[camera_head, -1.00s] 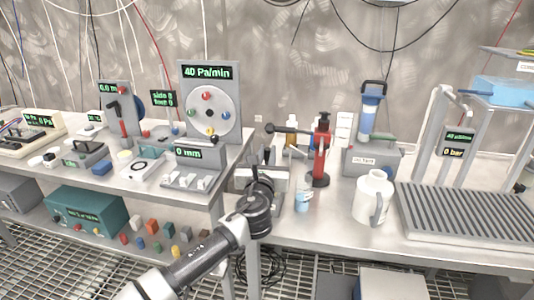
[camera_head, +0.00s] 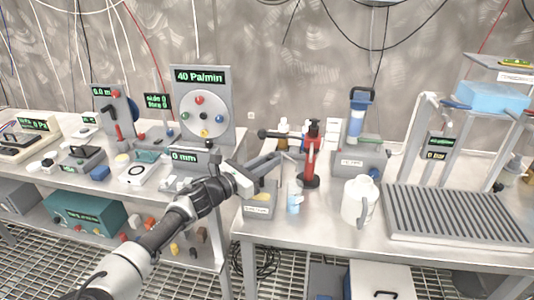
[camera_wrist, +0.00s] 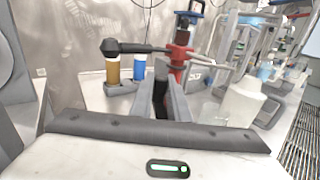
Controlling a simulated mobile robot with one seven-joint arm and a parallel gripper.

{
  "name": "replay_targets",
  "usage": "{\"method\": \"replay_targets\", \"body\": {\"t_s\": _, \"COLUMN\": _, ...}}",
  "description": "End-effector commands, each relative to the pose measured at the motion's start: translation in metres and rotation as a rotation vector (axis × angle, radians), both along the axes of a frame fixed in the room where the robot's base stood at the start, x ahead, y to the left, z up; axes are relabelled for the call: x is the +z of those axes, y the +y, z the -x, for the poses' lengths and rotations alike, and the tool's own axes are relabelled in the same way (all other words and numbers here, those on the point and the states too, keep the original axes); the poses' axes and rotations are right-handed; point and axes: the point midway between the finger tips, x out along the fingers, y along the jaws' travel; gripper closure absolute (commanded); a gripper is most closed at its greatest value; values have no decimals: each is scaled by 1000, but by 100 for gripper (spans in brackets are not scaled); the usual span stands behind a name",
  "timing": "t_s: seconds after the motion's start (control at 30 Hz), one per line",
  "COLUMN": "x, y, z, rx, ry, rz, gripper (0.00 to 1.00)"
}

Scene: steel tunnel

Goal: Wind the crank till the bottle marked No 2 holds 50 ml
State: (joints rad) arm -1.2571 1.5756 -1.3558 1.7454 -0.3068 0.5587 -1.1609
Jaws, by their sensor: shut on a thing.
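My gripper (camera_head: 276,160) reaches over a low grey box (camera_head: 260,210) with a small label. In the wrist view its fingers (camera_wrist: 163,85) are close together on a dark part that is mostly hidden; I cannot tell whether this is the crank's handle. Behind the fingers a red column (camera_head: 310,160) carries a black sideways arm with a thick knob (camera_wrist: 110,47), free of the fingers. An amber bottle (camera_wrist: 112,71) and a blue bottle (camera_wrist: 139,71) stand side by side on a grey base. A small beaker with blue liquid (camera_head: 294,203) stands before the column. I cannot read a No 2 mark or level.
A white jug (camera_head: 358,203) stands right of the beaker, with a ribbed grey tray (camera_head: 460,215) beyond it. A blue filter unit (camera_head: 357,118) stands behind. The left bench holds a dial panel (camera_head: 203,107) reading 40 Pa/min. A gap separates the benches.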

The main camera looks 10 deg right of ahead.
Motion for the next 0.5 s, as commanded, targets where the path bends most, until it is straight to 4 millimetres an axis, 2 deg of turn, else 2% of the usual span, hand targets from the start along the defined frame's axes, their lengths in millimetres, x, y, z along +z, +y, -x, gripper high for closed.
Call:
{"method": "replay_targets", "body": {"t_s": 0.23, "x": 0, "y": -4, "z": 4, "rx": -122, "ry": -1, "rz": -4, "gripper": 100}}
{"method": "replay_targets", "body": {"t_s": 0.5, "x": -1, "y": -6, "z": 7, "rx": -174, "ry": -1, "rz": -1, "gripper": 100}}
